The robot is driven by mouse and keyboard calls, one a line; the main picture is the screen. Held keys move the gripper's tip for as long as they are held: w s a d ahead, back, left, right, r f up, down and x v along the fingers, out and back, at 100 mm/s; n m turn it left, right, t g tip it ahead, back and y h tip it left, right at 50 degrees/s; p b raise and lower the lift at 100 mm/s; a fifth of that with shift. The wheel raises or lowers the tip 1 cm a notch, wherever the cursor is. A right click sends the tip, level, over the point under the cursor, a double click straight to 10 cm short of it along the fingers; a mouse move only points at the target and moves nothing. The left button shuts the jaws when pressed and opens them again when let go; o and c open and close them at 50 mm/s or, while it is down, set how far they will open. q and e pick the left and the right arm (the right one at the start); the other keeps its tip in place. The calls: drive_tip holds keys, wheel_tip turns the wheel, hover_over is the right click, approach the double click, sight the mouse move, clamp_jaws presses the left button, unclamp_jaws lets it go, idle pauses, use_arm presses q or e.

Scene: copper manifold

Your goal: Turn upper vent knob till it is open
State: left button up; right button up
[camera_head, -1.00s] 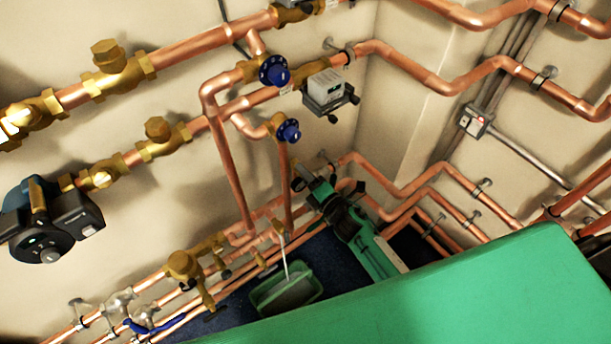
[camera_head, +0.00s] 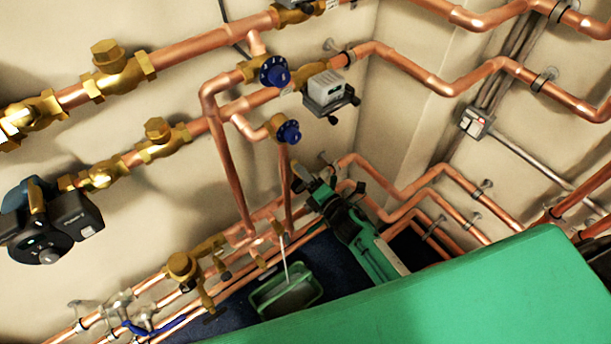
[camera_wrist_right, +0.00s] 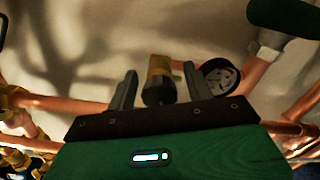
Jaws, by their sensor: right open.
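An upper blue knob (camera_head: 273,71) sits on a brass valve at top centre in the head view. A lower blue knob (camera_head: 288,132) sits below it on a similar valve. My right gripper (camera_head: 303,180) is below both knobs and apart from them, near the lower pipes. In the right wrist view my right gripper (camera_wrist_right: 157,86) is open. A brass fitting with a dark end (camera_wrist_right: 158,80) shows between its fingers; I cannot tell whether it touches them. A round dark dial-like part (camera_wrist_right: 220,77) is just right of the fingers. My left gripper is not in view.
A grey box (camera_head: 325,90) hangs on the pipe right of the upper knob. A black pump (camera_head: 45,225) is at left. A vertical copper pipe (camera_head: 285,190) runs down close to my right gripper. A green tray (camera_head: 262,300) is on the floor.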

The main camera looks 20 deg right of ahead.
drive_tip(key=shift+s+d, duration=0.1)
drive_tip(key=shift+s, duration=0.2)
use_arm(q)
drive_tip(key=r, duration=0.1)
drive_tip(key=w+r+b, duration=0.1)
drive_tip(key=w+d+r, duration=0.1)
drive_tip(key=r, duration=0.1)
use_arm(e)
drive_tip(key=v, duration=1.3)
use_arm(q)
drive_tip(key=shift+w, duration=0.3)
use_arm(e)
drive_tip(key=shift+s, duration=0.1)
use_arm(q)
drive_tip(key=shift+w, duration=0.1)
